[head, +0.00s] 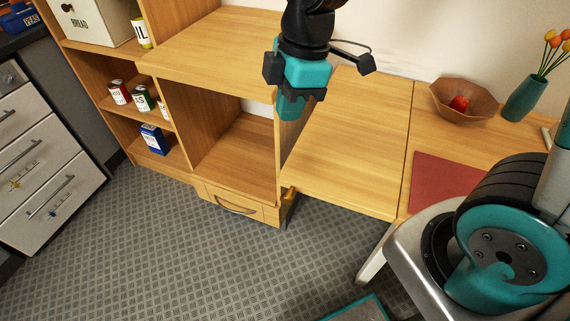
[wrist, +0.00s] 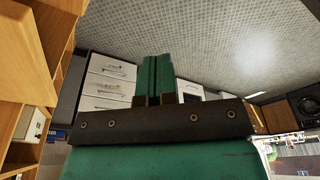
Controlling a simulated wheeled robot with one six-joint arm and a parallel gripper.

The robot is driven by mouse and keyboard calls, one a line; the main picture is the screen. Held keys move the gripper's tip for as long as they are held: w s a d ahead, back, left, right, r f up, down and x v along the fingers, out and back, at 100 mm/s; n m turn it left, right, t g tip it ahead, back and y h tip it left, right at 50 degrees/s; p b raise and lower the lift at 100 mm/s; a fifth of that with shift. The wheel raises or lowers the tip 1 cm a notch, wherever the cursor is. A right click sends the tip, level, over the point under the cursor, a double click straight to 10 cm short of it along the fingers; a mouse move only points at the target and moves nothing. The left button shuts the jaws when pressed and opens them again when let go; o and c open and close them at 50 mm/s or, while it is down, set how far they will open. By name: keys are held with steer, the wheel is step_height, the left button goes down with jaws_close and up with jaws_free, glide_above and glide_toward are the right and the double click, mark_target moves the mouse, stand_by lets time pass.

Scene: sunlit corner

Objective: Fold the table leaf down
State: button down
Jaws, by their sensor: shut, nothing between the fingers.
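The table leaf (head: 350,135) is a light wood panel. It lies level with the fixed table top (head: 425,135), with a dark seam between them. My gripper (head: 289,117) hangs pointing down at the leaf's left edge, beside the shelf unit; I cannot tell whether it touches the leaf. Its teal fingers are together and empty, and they also show closed in the wrist view (wrist: 155,75). A small yellowish piece (head: 288,194) sits under the leaf's front left corner. The underside of the leaf is hidden.
A wooden shelf unit (head: 205,45) with an open bay and a low drawer (head: 236,207) stands left of the leaf. A bowl (head: 464,98), a teal vase (head: 524,98) and a red mat (head: 445,180) are on the table. Patterned floor (head: 190,255) is open in front.

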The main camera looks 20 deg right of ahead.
mark_target(284, 169)
steer(key=w+d+f+n+h+b, duration=0.2)
steer(key=w+d+f+n, duration=0.1)
steer(key=w+f+n, duration=0.7)
steer(key=f, duration=0.9)
steer(key=s+f, duration=0.1)
steer(key=f, duration=0.4)
steer(key=shift+s+a+f+p, duration=0.1)
steer(key=shift+a+f+p, duration=0.1)
steer(key=shift+f+p, duration=0.15)
